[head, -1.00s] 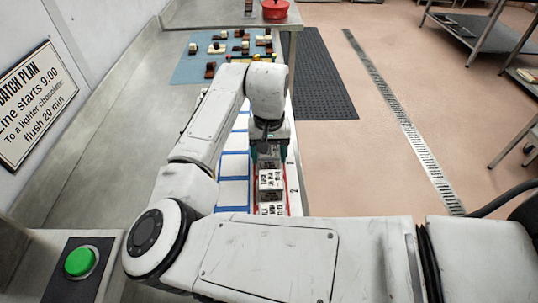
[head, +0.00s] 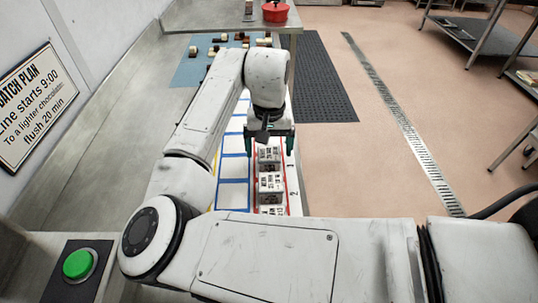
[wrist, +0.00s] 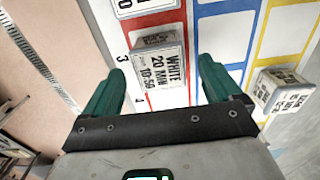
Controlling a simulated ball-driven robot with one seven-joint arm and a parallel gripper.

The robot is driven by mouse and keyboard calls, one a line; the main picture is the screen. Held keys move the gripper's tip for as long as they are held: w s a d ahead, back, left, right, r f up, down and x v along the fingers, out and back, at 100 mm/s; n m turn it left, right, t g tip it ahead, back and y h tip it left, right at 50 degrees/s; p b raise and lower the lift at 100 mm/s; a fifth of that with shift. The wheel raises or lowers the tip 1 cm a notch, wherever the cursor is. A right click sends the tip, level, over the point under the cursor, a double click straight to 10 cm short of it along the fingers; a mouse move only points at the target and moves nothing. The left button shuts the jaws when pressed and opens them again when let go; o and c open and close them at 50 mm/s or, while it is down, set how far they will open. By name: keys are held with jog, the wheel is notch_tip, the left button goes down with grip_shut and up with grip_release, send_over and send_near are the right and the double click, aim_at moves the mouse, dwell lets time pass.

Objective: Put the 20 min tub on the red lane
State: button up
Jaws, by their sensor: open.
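My gripper (wrist: 161,70) is open, with one green finger on each side of the tub and gaps showing between. In the head view my gripper (head: 270,143) hangs just above the top tub (head: 268,156) in the red-edged lane. Two more tubs, a middle one (head: 270,184) and a lower one (head: 271,209), stand nearer me in that lane.
A blue-edged lane (head: 233,167) beside it looks empty. Another tub (wrist: 278,90) stands on the yellow-edged lane (wrist: 268,45). A blue mat (head: 190,70) with several small blocks lies farther back. A green button (head: 78,263) is at lower left.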

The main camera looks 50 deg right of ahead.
aim_at(269, 153)
notch_tip(269, 153, up, 9)
jog(key=shift+f, duration=0.2)
dwell(0.3)
